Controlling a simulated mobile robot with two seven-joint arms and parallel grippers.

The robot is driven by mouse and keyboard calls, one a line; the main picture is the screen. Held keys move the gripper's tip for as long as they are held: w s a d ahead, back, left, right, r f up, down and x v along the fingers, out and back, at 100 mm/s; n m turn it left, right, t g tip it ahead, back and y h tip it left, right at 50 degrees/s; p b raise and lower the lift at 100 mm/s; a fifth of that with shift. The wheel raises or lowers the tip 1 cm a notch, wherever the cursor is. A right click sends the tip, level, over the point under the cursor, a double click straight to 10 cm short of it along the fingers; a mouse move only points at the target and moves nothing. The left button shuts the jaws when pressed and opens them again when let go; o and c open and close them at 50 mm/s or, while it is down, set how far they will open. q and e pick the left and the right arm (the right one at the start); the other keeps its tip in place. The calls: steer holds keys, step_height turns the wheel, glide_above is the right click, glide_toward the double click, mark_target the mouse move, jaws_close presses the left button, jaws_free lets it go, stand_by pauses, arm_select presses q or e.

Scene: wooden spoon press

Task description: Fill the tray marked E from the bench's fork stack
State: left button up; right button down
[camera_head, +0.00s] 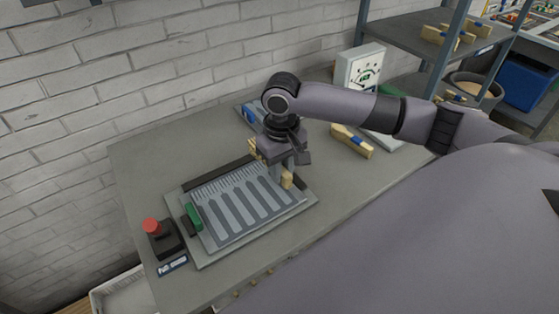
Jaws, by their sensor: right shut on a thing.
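My right gripper (284,177) points down at the right end of a grey press plate with spoon-shaped slots (238,205). It is shut on a pale wooden piece (287,181), mostly hidden by the fingers, so I cannot tell its kind. Another bit of pale wood (254,149) shows left of the gripper's wrist. I cannot make out a tray marked E. My left gripper is out of view.
A red button on a dark box (152,226) stands at the bench's left edge. A white panel with a dial (360,67) stands at the back. A shelf rack (425,48) holds more wooden bundles, beside a blue bin (523,82). The bench's back left (160,150) is clear.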

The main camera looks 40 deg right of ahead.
mark_target(219, 228)
steer(key=shift+f, duration=2.9)
steer(key=shift+a+b, duration=0.45)
steer(key=shift+a, duration=0.35)
steer(key=shift+w+a+b, duration=0.2)
steer(key=shift+a+b, duration=2.05)
steer(key=shift+a, duration=0.25)
steer(key=shift+a+r+p, duration=0.2)
steer(key=shift+a+p, duration=0.05)
steer(key=shift+p, duration=0.15)
steer(key=shift+a+p, duration=0.7)
steer(key=shift+p, duration=0.05)
steer(key=shift+w+a+p, duration=0.15)
steer(key=shift+a+p, duration=1.05)
steer(key=shift+a, duration=0.35)
steer(key=shift+a+f+p, duration=0.1)
steer(key=shift+a+p, duration=0.3)
steer(key=shift+a, duration=0.6)
steer(key=shift+w+a, duration=0.15)
steer(key=shift+a, duration=1.35)
